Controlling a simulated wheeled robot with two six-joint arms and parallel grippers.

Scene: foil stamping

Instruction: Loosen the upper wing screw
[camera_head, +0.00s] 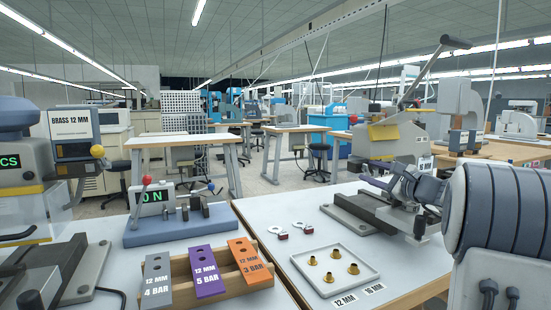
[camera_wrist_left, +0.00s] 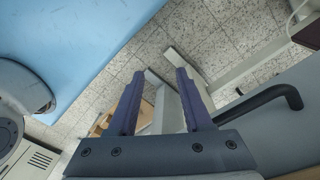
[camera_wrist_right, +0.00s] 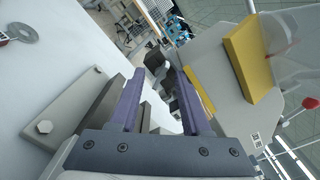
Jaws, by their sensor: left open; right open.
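A press (camera_head: 392,142) with a grey body, yellow parts and a long lever stands on the right-hand table; its yellow plate (camera_wrist_right: 254,58) shows large in the right wrist view. My right gripper (camera_head: 383,175) is in front of the press, above its dark base. In the right wrist view it (camera_wrist_right: 155,72) is open, with dark parts of the press beyond and between the fingers. I cannot make out the upper wing screw; the gripper and arm cover part of the press. My left gripper (camera_wrist_left: 160,75) is open and empty over the floor in the left wrist view.
A tray (camera_head: 330,289) with several brass pieces sits on the right table, beside two red-tagged rings. A wooden rack (camera_head: 188,265) of labelled bars and a blue-based device (camera_head: 180,233) stand at left.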

